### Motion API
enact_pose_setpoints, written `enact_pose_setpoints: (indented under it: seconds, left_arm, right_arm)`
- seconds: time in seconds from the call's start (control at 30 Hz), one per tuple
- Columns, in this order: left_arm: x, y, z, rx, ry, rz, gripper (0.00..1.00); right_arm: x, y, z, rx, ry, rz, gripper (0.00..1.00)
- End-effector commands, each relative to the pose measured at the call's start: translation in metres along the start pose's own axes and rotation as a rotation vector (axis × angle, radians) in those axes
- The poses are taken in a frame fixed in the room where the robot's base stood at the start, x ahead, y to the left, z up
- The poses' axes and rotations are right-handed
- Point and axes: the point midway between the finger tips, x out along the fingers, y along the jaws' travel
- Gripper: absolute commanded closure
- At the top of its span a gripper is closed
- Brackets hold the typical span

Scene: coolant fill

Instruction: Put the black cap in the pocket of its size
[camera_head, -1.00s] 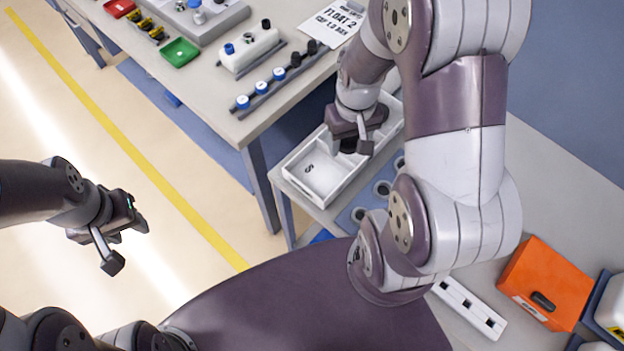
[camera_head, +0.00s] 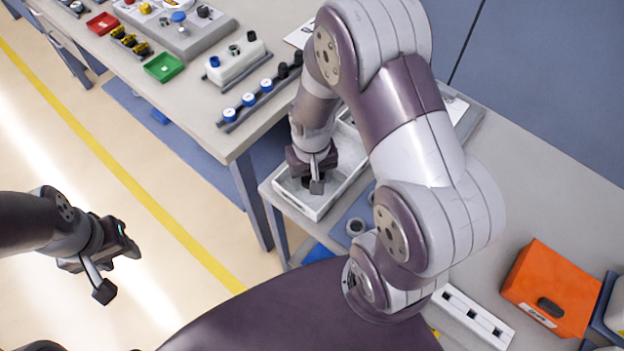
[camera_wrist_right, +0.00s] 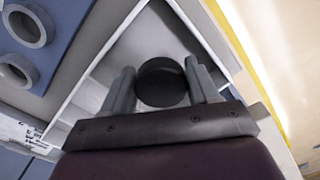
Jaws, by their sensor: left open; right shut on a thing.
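The black cap (camera_wrist_right: 162,82) is round and dark and sits between the two grey fingers of my right gripper (camera_wrist_right: 161,86) in the right wrist view. In the head view my right gripper (camera_head: 316,184) is at the near-left end of the white divided tray (camera_head: 342,194), over the end pocket. The cap is mostly hidden there. I cannot tell whether it touches the pocket floor. The tray walls also show in the right wrist view (camera_wrist_right: 98,52). My left gripper (camera_head: 117,267) is open and empty above the floor at the left, far from the tray.
Round grey rings (camera_head: 355,227) sit on a blue mat right beside the tray. A bench (camera_head: 225,140) with a green bin (camera_head: 164,67) and a rack of blue caps (camera_head: 249,99) stands at the upper left. An orange box (camera_head: 550,288) is at the right.

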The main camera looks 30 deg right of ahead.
Motion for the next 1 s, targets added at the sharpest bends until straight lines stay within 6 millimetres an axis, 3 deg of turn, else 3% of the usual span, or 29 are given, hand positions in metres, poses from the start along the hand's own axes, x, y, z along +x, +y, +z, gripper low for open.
enact_pose_setpoints:
  seconds: [0.13, 0.5, 0.53, 0.57, 0.83, 1.0]
  left_arm:
    - [0.0, 0.0, 0.0, 0.0, 0.0, 0.0, 0.57]
    - [0.003, 0.0, 0.0, 0.0, 0.0, 0.0, 0.57]
    - [0.002, 0.0, 0.0, 0.0, 0.0, 0.0, 0.57]
    - [0.002, 0.0, 0.0, 0.0, 0.0, 0.0, 0.57]
    - [0.001, 0.0, 0.0, 0.0, 0.0, 0.0, 0.57]
    - [-0.001, 0.0, 0.0, 0.0, 0.0, 0.0, 0.57]
  right_arm:
    - [0.02, 0.0, 0.001, 0.0, -0.002, 0.0, 0.74]
    - [0.025, 0.0, 0.0, 0.0, 0.0, 0.0, 0.74]
    - [0.024, 0.0, 0.0, 0.0, 0.001, 0.0, 0.34]
    - [0.024, 0.0, 0.0, 0.0, 0.001, 0.0, 0.3]
    - [0.023, 0.0, 0.0, 0.0, 0.001, 0.0, 0.3]
    - [-0.002, 0.0, -0.001, 0.0, 0.005, -0.001, 0.3]
